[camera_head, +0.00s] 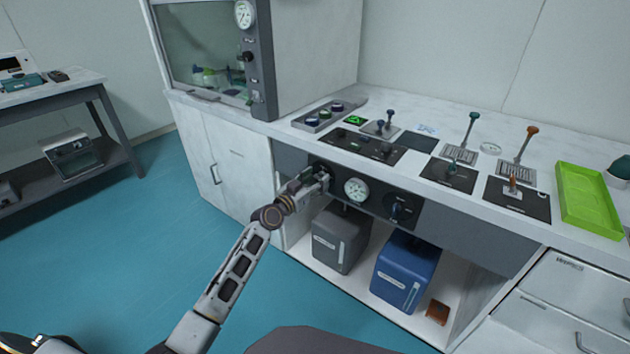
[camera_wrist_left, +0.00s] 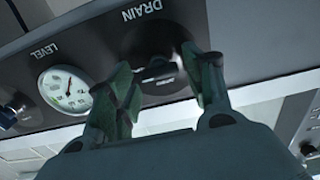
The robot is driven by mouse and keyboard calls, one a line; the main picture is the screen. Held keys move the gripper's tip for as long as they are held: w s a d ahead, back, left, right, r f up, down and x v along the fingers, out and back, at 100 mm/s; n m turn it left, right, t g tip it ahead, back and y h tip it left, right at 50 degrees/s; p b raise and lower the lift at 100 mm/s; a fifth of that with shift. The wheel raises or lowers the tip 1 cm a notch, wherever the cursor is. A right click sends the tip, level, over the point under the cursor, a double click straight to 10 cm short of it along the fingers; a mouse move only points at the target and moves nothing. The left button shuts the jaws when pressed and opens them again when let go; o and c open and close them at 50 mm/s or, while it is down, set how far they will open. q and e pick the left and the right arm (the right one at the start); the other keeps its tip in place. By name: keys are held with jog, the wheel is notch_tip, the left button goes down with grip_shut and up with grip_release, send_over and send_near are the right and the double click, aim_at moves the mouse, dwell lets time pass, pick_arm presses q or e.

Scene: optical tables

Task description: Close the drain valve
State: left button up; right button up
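The drain valve is a dark knob (camera_wrist_left: 160,70) on a black round plate under the word DRAIN, seen upside down in the left wrist view. My left gripper (camera_wrist_left: 165,82) has its two green-padded fingers spread, one on each side of the knob. I cannot tell whether the pads touch it. In the head view my left gripper (camera_head: 322,177) is at the bench's front panel, left of the gauge, and hides the drain knob. The knob's exact angle is hard to read. My right gripper is not in view.
A white LEVEL gauge (camera_head: 356,190) sits beside the drain valve, with another dark knob (camera_head: 398,210) further right. Below are a grey container (camera_head: 340,240) and a blue container (camera_head: 405,272). Levers and a green tray (camera_head: 588,200) stand on the bench top.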

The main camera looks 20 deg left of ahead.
pick_arm(q)
jog(key=c, duration=0.7)
